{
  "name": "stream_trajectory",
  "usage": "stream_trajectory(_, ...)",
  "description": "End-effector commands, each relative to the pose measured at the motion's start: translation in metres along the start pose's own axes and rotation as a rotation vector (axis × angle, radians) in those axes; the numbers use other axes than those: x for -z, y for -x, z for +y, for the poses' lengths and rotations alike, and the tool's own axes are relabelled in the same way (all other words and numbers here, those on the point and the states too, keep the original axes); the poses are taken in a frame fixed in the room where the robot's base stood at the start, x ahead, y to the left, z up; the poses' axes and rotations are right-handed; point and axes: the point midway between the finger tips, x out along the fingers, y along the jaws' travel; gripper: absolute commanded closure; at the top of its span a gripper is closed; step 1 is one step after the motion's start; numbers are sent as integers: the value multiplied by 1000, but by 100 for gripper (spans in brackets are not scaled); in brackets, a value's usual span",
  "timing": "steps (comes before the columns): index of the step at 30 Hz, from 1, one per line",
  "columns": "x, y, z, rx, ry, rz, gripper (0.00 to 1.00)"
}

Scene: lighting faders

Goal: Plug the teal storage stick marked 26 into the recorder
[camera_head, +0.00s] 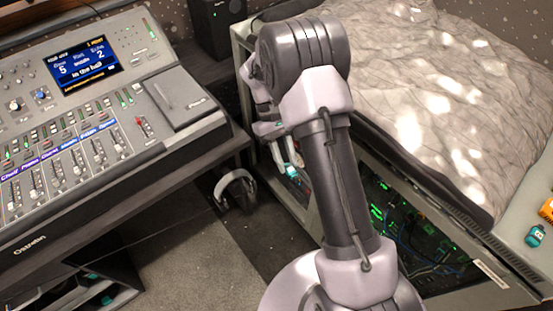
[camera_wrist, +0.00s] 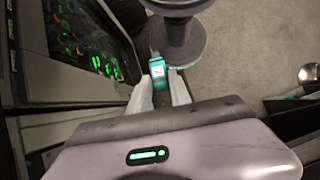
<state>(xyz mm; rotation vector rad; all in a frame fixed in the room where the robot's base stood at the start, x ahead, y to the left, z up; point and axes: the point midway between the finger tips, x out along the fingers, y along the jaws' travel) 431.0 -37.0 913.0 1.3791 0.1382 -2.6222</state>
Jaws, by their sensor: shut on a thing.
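My gripper (camera_wrist: 160,82) is shut on a teal storage stick (camera_wrist: 158,70) with a pale label, seen between the two white fingers in the wrist view. The label is too small to read as 26. A pale metal end points away from the fingers. In the head view my gripper (camera_head: 288,160) is partly hidden by my arm, in front of the open-sided rack, with a small teal patch at its tip. I cannot pick out the recorder for certain.
A mixing console (camera_head: 70,125) with faders and a lit screen stands on a desk at the left. Headphones (camera_head: 236,188) hang below the desk edge. A rack (camera_head: 440,240) with green lights and cables sits under a grey cloth (camera_head: 420,90). An orange item (camera_head: 547,208) lies at right.

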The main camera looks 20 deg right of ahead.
Motion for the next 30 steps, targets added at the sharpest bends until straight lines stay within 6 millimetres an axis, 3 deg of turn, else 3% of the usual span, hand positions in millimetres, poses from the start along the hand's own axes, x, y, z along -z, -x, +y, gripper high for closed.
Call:
stream_trajectory(8, 41, -36, 62, -221, 323, -2, 100)
stream_trajectory(11, 66, -49, 86, -345, 508, -4, 100)
stream_trajectory(15, 116, -69, 111, -568, 840, -6, 100)
stream_trajectory(21, 179, -100, 107, -853, 1261, -7, 100)
stream_trajectory(25, 197, -111, 99, -943, 1385, -5, 100)
stream_trajectory(30, 203, -113, 102, -972, 1423, -1, 100)
